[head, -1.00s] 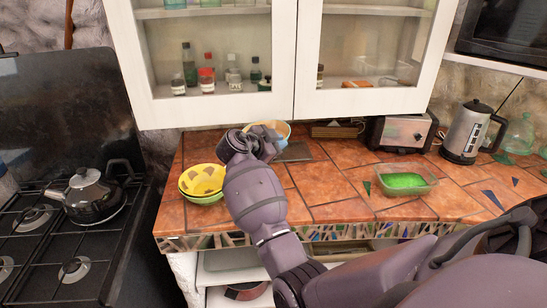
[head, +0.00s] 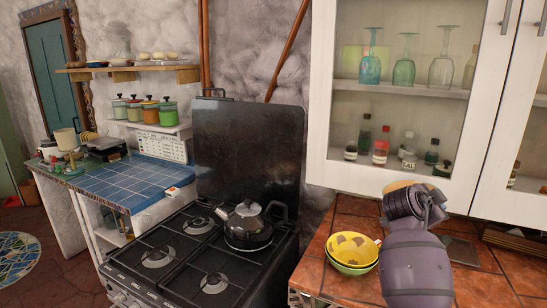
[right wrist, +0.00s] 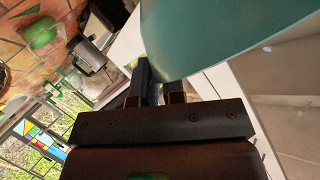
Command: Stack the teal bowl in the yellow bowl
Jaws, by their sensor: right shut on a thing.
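The yellow bowl (head: 354,247) sits upright on the tiled counter, right of the stove. It has brownish patches inside and green below its rim. My right gripper (head: 410,194) is behind and to the right of it, above the counter. In the right wrist view the gripper (right wrist: 160,88) is shut on the teal bowl (right wrist: 215,38), whose smooth teal side fills the top. In the head view only a small tan-orange part of the teal bowl (head: 398,186) shows past the gripper; the rest is hidden. My left gripper is not in view.
White glass-door cabinets (head: 322,95) hang over the counter (head: 325,226). A kettle (head: 247,226) stands on the black stove (head: 190,262) to the left. A blue-tiled counter (head: 130,183) lies farther left. Bare counter shows around the yellow bowl.

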